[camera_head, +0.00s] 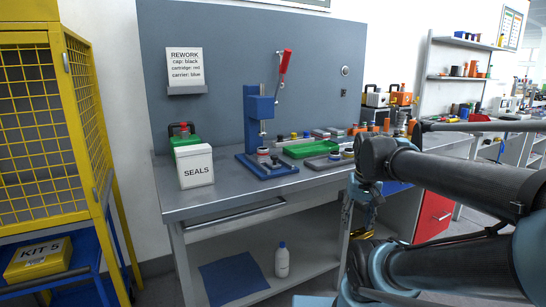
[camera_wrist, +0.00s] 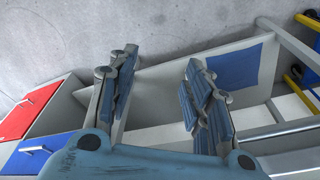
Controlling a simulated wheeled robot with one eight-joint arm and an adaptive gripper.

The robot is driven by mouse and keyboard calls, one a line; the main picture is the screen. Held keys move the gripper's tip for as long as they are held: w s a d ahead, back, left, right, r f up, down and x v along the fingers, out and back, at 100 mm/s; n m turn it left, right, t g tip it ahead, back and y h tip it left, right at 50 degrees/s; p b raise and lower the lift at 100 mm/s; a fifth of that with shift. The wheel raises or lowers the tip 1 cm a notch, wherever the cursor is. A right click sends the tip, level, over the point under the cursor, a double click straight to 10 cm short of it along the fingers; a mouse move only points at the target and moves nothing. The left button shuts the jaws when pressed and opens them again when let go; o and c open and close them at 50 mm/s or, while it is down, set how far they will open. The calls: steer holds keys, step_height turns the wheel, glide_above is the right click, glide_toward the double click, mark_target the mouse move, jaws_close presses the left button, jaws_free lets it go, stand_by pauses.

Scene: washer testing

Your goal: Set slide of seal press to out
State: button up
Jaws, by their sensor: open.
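The seal press stands on the workbench in the head view, with a blue column (camera_head: 258,105), a raised lever with a red grip (camera_head: 286,61) and a blue base (camera_head: 266,170). The press does not show in the wrist view.
A white SEALS box (camera_head: 194,166) and a green container (camera_head: 184,137) stand left of the press. A green tray (camera_head: 309,148) and a grey tray (camera_head: 328,162) lie to its right. A yellow cage (camera_head: 40,100) is at the left. The bench's front strip is clear.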

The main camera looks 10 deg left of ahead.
steer(key=w+a+r, duration=0.5)
steer(key=w+r, duration=0.3)
steer(key=r, duration=0.3)
step_height(320, 180, up, 17)
steer(key=m+g, duration=0.2)
glide_above(275, 156)
steer(key=f, duration=1.6)
steer(key=shift+w+a+f, duration=0.15)
steer(key=shift+w+f, duration=0.05)
steer(key=shift+f, duration=0.05)
steer(key=shift+c, duration=0.3)
jaws_close()
